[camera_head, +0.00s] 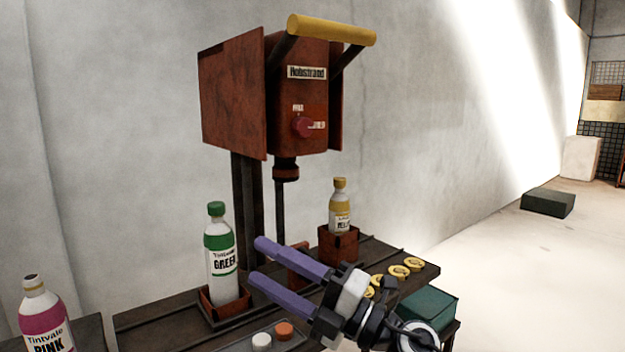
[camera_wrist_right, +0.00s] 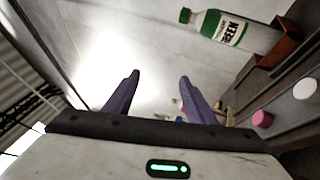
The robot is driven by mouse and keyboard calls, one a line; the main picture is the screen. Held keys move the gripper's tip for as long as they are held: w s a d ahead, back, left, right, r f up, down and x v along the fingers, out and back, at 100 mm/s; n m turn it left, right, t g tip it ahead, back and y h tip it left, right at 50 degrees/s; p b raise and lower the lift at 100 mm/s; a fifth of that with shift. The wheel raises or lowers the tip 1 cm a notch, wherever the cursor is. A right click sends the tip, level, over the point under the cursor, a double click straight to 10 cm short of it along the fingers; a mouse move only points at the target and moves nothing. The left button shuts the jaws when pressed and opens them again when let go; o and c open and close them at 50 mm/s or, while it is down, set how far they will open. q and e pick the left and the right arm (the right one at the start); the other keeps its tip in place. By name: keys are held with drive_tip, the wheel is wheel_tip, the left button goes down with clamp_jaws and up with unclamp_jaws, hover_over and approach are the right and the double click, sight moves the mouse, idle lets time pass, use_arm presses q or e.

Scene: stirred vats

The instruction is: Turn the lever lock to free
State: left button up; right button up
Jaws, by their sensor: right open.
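A rust-red machine head (camera_head: 303,95) stands on a dark post against the wall. A yellow lever handle (camera_head: 332,30) runs across its top, raised. The red lock knob (camera_head: 303,126) is on its front face, with a small pale label above it and another at its right; their words are too small to read surely. My right gripper (camera_head: 259,261) is open and empty, well below the knob, in front of the green bottle's right side. Its two purple fingers also show apart in the right wrist view (camera_wrist_right: 159,78). My left gripper is out of view.
A green-capped bottle (camera_head: 219,258) and a yellow-capped bottle (camera_head: 340,211) stand in red holders on the dark bench. A pink bottle (camera_head: 43,318) is at left. Yellow discs (camera_head: 398,271) and a dark green box (camera_head: 428,308) lie at right. Space before the knob is clear.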

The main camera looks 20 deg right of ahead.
wheel_tip(320, 180, up, 4)
drive_tip(key=w+n+g, duration=0.1)
drive_tip(key=n+g, duration=0.1)
drive_tip(key=n, duration=0.3)
drive_tip(key=n+t+h+b, duration=0.3)
drive_tip(key=t+h, duration=0.1)
drive_tip(key=h, duration=0.6)
approach(306, 127)
drive_tip(key=p+x, duration=0.1)
drive_tip(key=x, duration=0.6)
drive_tip(key=shift+w+p, duration=0.1)
drive_tip(key=shift+p, duration=0.25)
drive_tip(key=shift+w+a, duration=0.2)
drive_tip(key=shift+w, duration=0.3)
drive_tip(key=c, duration=1)
drive_tip(key=shift+c, duration=0.2)
